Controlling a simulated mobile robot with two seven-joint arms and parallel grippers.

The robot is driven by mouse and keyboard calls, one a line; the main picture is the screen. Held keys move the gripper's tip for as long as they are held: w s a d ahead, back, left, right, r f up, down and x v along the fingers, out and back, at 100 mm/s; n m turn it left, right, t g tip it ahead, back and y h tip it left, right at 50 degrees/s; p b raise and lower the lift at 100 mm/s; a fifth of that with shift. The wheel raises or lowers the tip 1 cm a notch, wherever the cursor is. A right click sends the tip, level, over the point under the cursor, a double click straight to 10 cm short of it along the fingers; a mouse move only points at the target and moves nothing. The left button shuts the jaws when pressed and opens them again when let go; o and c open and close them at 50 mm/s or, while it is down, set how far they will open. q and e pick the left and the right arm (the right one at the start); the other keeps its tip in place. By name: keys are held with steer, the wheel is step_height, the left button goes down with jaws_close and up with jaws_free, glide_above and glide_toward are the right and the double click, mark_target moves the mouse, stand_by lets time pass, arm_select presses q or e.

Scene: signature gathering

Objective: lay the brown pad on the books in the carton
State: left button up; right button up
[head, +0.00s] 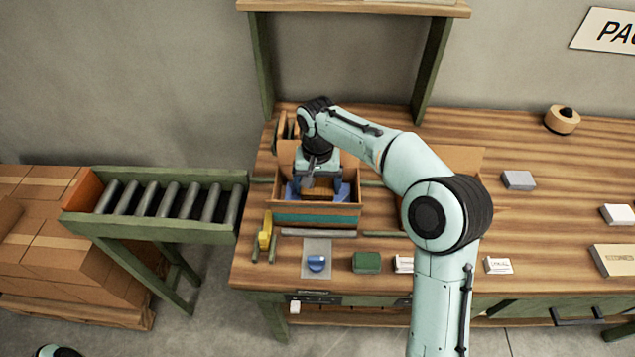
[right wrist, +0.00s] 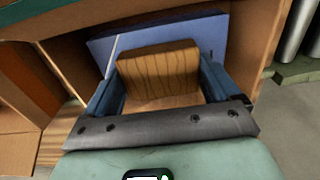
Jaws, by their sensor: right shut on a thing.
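The open carton (head: 345,212), with a teal band on its front, stands on the workbench left of centre. My right gripper (head: 318,187) reaches down inside it and is shut on the brown pad (head: 321,194). In the right wrist view the pad (right wrist: 158,72) has dark wavy lines and sits between the two blue fingers. The blue books (head: 345,191) lie in the carton around the pad, and they also show in the right wrist view (right wrist: 212,35). I cannot tell whether the pad touches them. My left gripper is out of view.
A roller conveyor (head: 170,200) stands left of the bench, beside stacked cardboard boxes (head: 50,235). A yellow tool (head: 265,232), a blue-knobbed item (head: 316,263) and a green block (head: 366,262) lie in front of the carton. A green-posted shelf frame (head: 432,65) rises behind.

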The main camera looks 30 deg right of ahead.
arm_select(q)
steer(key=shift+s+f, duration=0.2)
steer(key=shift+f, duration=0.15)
arm_select(e)
steer(key=shift+f, duration=0.65)
steer(key=o, duration=0.8)
steer(key=shift+c, duration=0.2)
steer(key=shift+r+p, duration=1.95)
steer(key=shift+r, duration=1.75)
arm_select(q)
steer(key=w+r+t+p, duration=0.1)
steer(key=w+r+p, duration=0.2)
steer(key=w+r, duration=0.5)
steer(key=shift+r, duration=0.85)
arm_select(e)
step_height(320, 180, up, 10)
steer(key=shift+f, duration=0.15)
